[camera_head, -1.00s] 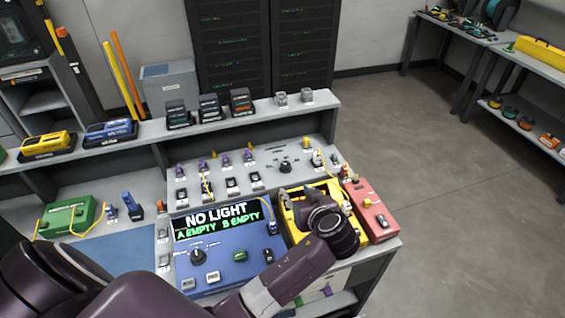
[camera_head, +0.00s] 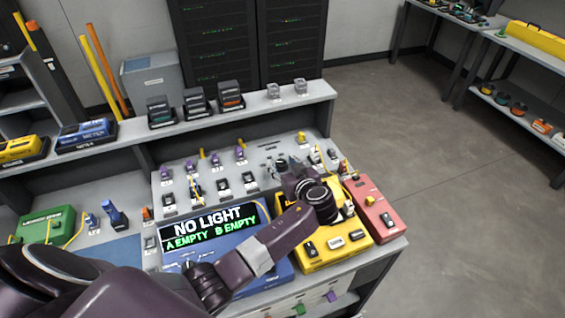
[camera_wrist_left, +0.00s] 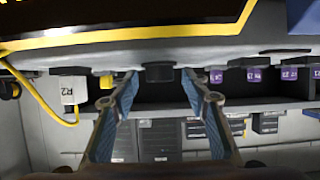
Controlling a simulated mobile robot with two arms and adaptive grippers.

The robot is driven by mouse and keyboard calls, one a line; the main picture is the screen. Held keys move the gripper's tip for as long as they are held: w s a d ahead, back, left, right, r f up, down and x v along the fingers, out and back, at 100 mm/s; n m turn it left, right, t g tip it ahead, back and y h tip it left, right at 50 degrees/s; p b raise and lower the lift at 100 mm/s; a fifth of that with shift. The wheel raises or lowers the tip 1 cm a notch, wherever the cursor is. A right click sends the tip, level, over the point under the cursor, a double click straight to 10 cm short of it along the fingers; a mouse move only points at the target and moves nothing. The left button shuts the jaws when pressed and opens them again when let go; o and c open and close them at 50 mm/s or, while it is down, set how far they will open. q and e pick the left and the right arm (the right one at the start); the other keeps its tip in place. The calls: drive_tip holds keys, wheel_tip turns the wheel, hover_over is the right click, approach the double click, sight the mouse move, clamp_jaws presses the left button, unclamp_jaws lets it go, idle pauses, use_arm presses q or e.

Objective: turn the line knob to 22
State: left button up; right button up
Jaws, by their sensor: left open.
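A dark round knob (camera_wrist_left: 160,72) shows in the left wrist view, between the two fingertips of my left gripper (camera_wrist_left: 160,84). The fingers are open, one on each side of it, and I cannot tell whether they touch it. In the head view my left gripper (camera_head: 284,168) reaches over the yellow box to the grey sloped panel (camera_head: 228,160). There it mostly hides the knob, so its pointer and scale cannot be read. My right gripper is not in view.
A blue box's display (camera_head: 212,226) reads "NO LIGHT, A EMPTY B EMPTY". My left arm crosses in front of it. The yellow box (camera_head: 336,243) lies under the wrist, with a red box (camera_head: 376,208) to its right. Purple connectors (camera_head: 215,159) stand left of the gripper.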

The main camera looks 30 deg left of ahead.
use_arm(q)
drive_tip(key=c, duration=1.2)
drive_tip(key=shift+o, duration=0.2)
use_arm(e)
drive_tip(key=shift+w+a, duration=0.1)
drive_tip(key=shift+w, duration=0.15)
